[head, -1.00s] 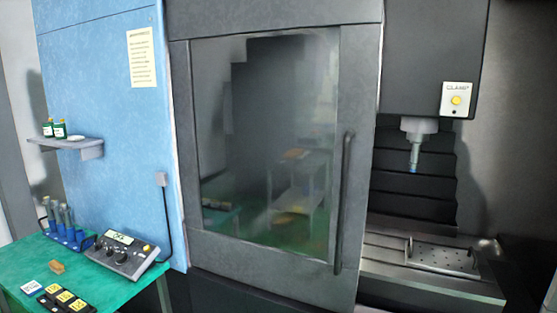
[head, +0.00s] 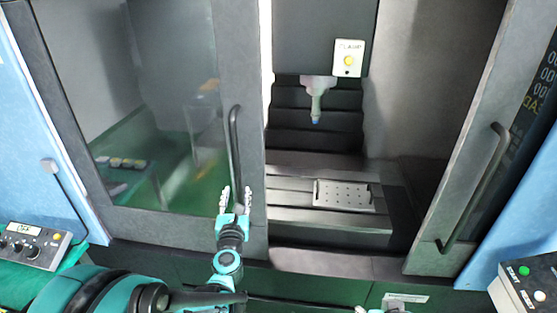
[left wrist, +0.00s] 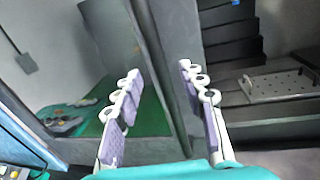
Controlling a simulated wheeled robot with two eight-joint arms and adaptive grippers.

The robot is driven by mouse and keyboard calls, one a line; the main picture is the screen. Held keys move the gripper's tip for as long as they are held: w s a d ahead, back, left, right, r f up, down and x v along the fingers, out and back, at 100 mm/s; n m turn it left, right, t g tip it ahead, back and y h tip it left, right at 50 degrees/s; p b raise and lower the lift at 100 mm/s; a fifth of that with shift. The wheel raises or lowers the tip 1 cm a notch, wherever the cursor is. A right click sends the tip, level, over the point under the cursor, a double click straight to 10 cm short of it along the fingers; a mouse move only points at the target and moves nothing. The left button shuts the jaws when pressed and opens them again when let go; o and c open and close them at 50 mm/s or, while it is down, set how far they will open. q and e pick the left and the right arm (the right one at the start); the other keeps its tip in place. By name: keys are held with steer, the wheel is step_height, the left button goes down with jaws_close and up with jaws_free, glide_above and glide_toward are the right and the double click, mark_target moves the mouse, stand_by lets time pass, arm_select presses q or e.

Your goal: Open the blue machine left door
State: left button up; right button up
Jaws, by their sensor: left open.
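The machine's left door (head: 240,80) is a grey frame with a large window; it also shows in the left wrist view (left wrist: 175,75). Its dark vertical bar handle (head: 234,140) is near the door's right edge. A wide gap between this door and the right door shows the inside. My left gripper (head: 235,198) is open and empty, fingers up, at the handle's lower end in the head view. In the left wrist view its fingers (left wrist: 160,95) stand apart before the door; contact with the handle cannot be told. Pale tips at the bottom edge may be my right gripper.
The right door (head: 455,150) has its own bar handle (head: 478,190). Inside are a spindle (head: 316,98) and a perforated plate (head: 343,195). A control box (head: 32,247) stands on the green table at left, a button box (head: 525,285) at lower right.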

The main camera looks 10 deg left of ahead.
mark_target(238, 182)
arm_select(q)
steer(key=shift+w+n, duration=0.5)
steer(key=w, duration=0.3)
steer(key=w+a, duration=0.1)
steer(key=w, duration=0.2)
steer(key=shift+w+a+p, duration=0.15)
steer(key=shift+w+p, duration=0.2)
jaws_close()
